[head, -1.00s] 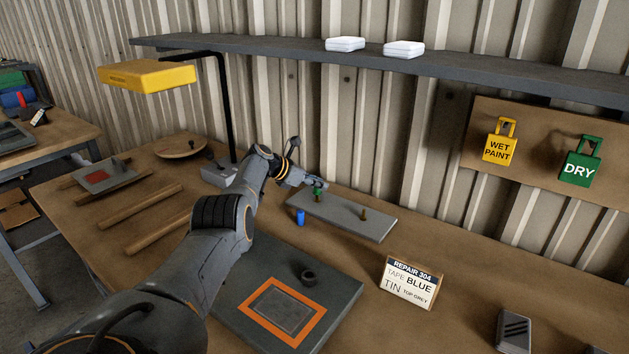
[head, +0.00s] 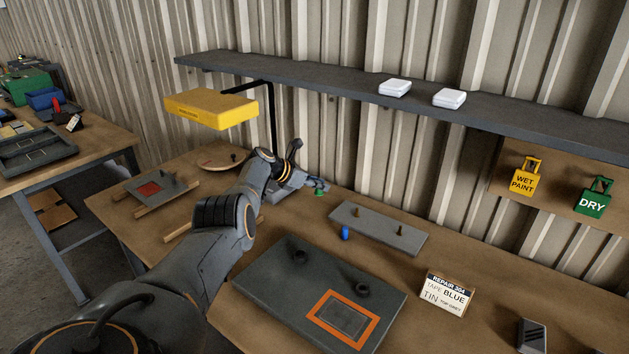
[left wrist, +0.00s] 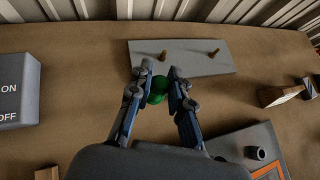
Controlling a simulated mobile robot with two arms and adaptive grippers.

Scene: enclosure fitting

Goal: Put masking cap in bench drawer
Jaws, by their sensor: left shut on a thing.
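My left gripper (head: 319,184) is shut on a small green cap (head: 320,193), held just left of the grey plate with two pegs (head: 411,241). In the left wrist view the green cap (left wrist: 157,90) sits between the fingers, clear of the plate (left wrist: 222,66). Both pegs on the plate are bare. A blue cap (head: 345,233) stands on the bench (head: 245,332) in front of the plate; I cannot make it out in the left wrist view. No bench drawer can be made out. My right gripper is in neither view.
A dark panel with an orange-taped square (head: 270,283) lies in front. A yellow lamp (head: 211,108) overhangs the left. A shelf (head: 320,85) runs along the wall. A sign card (head: 446,293) stands right. A grey ON/OFF box (left wrist: 18,92) is left in the wrist view.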

